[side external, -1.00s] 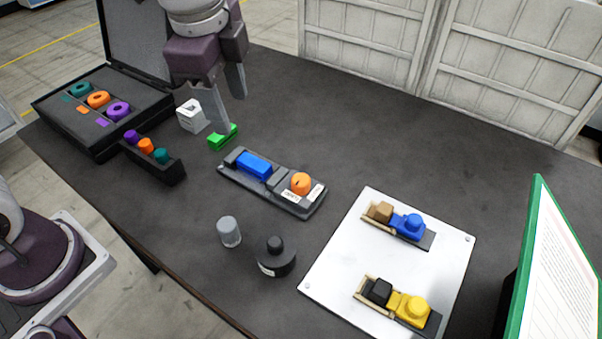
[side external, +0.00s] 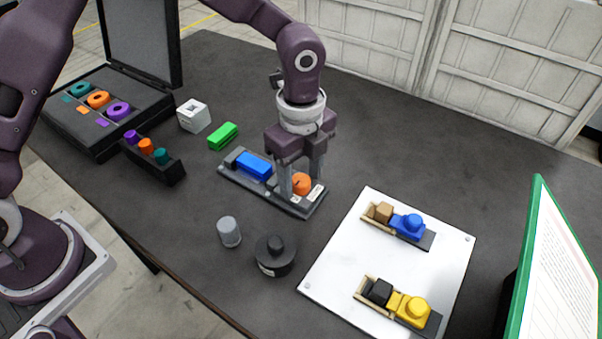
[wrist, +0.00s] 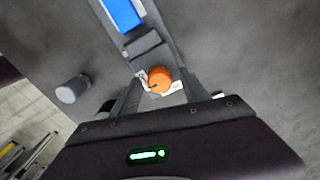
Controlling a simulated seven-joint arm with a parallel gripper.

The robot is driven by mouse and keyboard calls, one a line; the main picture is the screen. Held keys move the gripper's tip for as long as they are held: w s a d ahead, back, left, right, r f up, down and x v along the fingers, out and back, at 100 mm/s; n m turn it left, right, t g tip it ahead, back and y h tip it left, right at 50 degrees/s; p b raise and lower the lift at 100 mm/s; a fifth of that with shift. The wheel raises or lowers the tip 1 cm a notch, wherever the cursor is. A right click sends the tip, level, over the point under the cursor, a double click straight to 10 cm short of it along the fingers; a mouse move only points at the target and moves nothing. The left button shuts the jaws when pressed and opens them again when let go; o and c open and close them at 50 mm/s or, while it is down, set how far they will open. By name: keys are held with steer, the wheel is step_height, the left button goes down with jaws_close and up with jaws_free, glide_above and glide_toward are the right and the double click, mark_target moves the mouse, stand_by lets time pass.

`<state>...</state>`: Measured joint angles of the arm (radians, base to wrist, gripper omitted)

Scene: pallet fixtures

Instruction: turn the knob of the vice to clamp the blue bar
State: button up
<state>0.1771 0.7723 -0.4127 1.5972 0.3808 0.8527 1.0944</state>
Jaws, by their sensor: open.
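The grey vice (side external: 234,178) lies on the dark table in the middle of the side view. The blue bar (side external: 254,165) lies in its far-left part, and it also shows at the top of the wrist view (wrist: 124,13). The orange knob (side external: 301,183) is at the vice's near-right end, between two white labels. My gripper (side external: 300,190) points down over the knob end, with its fingers open. In the wrist view the knob (wrist: 160,79) appears between the open fingertips (wrist: 161,92). I cannot tell whether either finger touches it.
A green block (side external: 222,136) and a white block (side external: 194,116) lie behind the vice. A grey cylinder (side external: 229,232) and a black weight-like object (side external: 275,256) stand in front.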

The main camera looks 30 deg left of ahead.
jaws_close()
steer(key=shift+n, duration=0.3)
steer(key=n, duration=0.3)
steer(key=shift+n, duration=0.4)
steer(key=n, duration=0.4)
steer(key=shift+n, duration=0.3)
steer(key=n, duration=0.4)
steer(key=shift+r+n, duration=0.1)
steer(key=shift+n, duration=2.3)
